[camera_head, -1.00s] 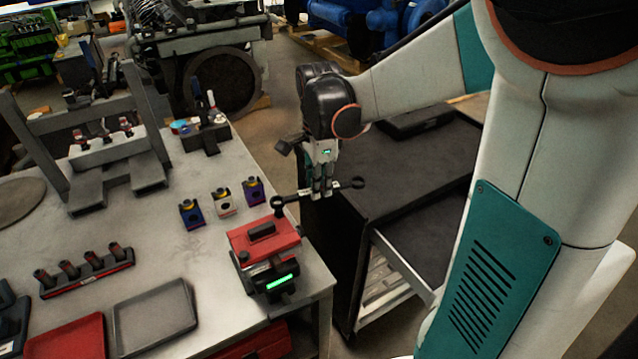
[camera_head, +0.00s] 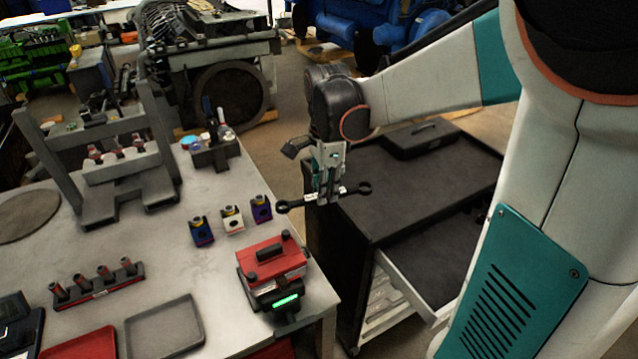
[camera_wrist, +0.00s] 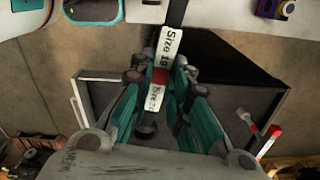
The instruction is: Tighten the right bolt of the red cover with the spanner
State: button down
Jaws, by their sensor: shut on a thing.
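My gripper (camera_head: 326,198) is shut on the dark spanner (camera_head: 298,204) around its middle and holds it in the air, level-looking, in the head view. In the wrist view the spanner (camera_wrist: 177,14) carries white "Size 19" labels and passes between the fingers (camera_wrist: 160,88). The red cover (camera_head: 284,265) sits on a dark fixture near the table's right edge, below and left of the spanner. It has a dark block on top and dark bolt-like knobs at its far right (camera_head: 286,234) and near left (camera_head: 252,278). The spanner is apart from the cover.
A dark tool cabinet (camera_head: 420,180) with an open drawer stands right of the table (camera_head: 190,265). Blue, white and purple blocks (camera_head: 232,220) stand behind the cover. A bolt rack (camera_head: 98,287), a grey tray (camera_head: 165,328) and a red tray (camera_head: 85,345) lie to the left.

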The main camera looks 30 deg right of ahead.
jog(key=s+a+p, duration=0.1)
jog(key=s, duration=0.6)
jog(key=shift+a, duration=0.2)
